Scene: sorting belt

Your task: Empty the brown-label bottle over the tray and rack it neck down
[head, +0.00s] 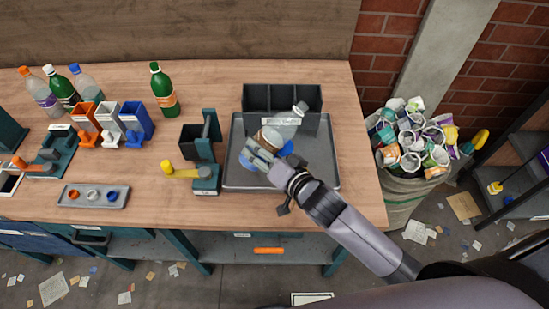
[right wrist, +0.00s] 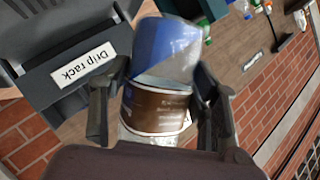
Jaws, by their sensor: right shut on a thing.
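The brown-label bottle (head: 270,136) is in my right gripper (head: 265,153), above the grey tray (head: 330,180). It is tilted, with a clear part toward the drip rack. In the right wrist view the brown label (right wrist: 155,108) lies between the two fingers of the right gripper (right wrist: 158,105). A blue section (right wrist: 165,48) shows beyond the label. Blue also shows on both sides of the gripper in the head view; I cannot tell whether it is in the bottle or on the tray. The black drip rack (head: 255,98) stands at the tray's back edge. My left gripper is out of view.
Green bottles and other bottles (head: 163,92) stand at the back left. Orange, white and blue holders (head: 110,118) and a teal fixture with a yellow handle (head: 205,175) are left of the tray. A full sack of waste (head: 405,190) stands right of the table.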

